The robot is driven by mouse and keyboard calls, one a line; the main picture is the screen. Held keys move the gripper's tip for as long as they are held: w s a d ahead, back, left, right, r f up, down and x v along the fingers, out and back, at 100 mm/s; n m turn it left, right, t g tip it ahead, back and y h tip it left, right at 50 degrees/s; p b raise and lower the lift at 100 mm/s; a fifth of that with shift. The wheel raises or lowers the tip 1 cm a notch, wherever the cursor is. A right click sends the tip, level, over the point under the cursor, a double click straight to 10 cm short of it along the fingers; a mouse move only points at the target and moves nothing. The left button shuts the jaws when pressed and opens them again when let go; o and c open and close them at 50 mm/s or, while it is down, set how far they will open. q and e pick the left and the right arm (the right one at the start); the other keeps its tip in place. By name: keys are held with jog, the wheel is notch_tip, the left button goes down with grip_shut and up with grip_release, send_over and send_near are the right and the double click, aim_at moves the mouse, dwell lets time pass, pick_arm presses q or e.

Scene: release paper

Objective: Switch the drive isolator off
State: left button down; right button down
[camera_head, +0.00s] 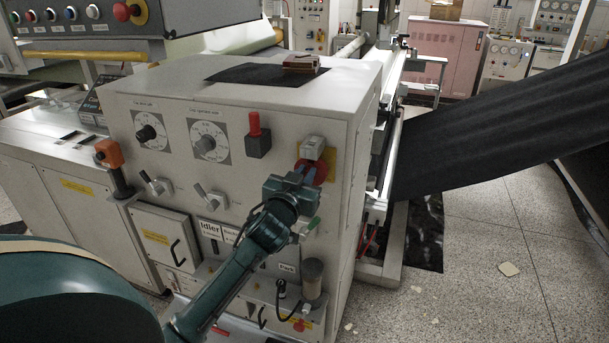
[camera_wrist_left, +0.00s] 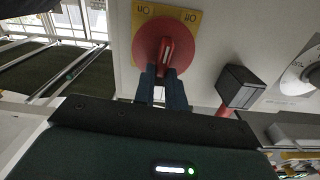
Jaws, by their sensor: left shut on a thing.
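The drive isolator is a red round switch (camera_head: 319,167) on the upper right of the grey machine's front panel. In the left wrist view its red disc (camera_wrist_left: 147,38) sits on a yellow plate (camera_wrist_left: 194,28) with upside-down lettering. Its raised red handle (camera_wrist_left: 166,50) points almost straight up and down in that view, slightly tilted. My left gripper (camera_head: 303,178) reaches the isolator from the front. In the wrist view its fingers (camera_wrist_left: 162,82) are shut on the lower part of the handle. The gripper hides part of the isolator in the head view. My right gripper is not in view.
A black block with a red lever (camera_head: 255,130) is left of the isolator; it also shows in the wrist view (camera_wrist_left: 238,88). Dials (camera_head: 208,141) and a green-tipped lever (camera_head: 312,224) are nearby. A black web (camera_head: 500,130) runs off right. Floor at right is mostly clear.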

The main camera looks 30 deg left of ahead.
pick_arm(q)
jog(key=shift+a+n, duration=0.1)
jog(key=shift+n, duration=0.5)
jog(key=c, duration=1.4)
grip_release()
jog(key=shift+c, duration=0.2)
jog(key=b+v, duration=0.1)
jog(key=v, duration=1.2)
jog(key=shift+b, duration=0.4)
